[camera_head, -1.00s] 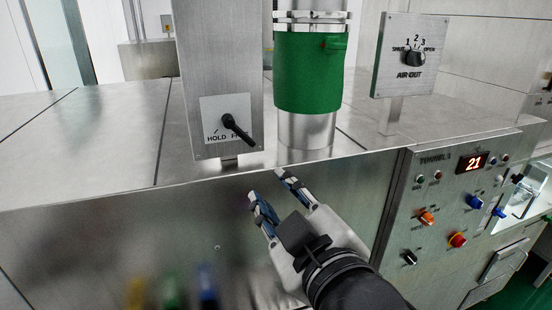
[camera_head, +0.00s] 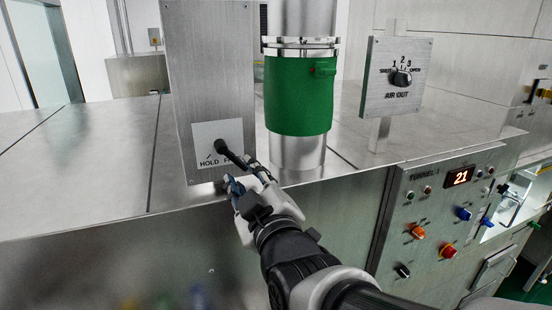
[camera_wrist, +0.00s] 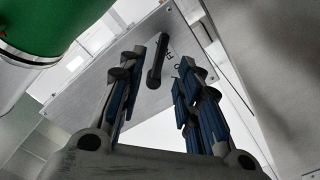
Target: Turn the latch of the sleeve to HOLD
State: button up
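The latch (camera_head: 232,155) is a black lever on a white label plate (camera_head: 204,133), on the front of a steel panel (camera_head: 212,70). The lever slants down to the right, toward the partly covered right-hand label; HOLD is printed at lower left. The green sleeve (camera_head: 297,105) surrounds a steel pipe to the right. My gripper (camera_head: 243,173) is open just below the lever, its fingertips near the lever's lower end. In the wrist view the lever (camera_wrist: 156,62) appears between the two blue-padded fingers, with gaps on both sides. Contact is not visible.
An AIR-OUT dial box (camera_head: 393,78) stands on a post to the right. A control panel (camera_head: 440,215) with knobs and a red display is at the lower right. The steel counter (camera_head: 75,165) left of the panel is clear.

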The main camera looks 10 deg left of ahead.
aim_at(238, 163)
jog(key=shift+p+x, duration=0.4)
jog(key=shift+x, duration=2.35)
jog(key=shift+c, duration=0.3)
grip_shut()
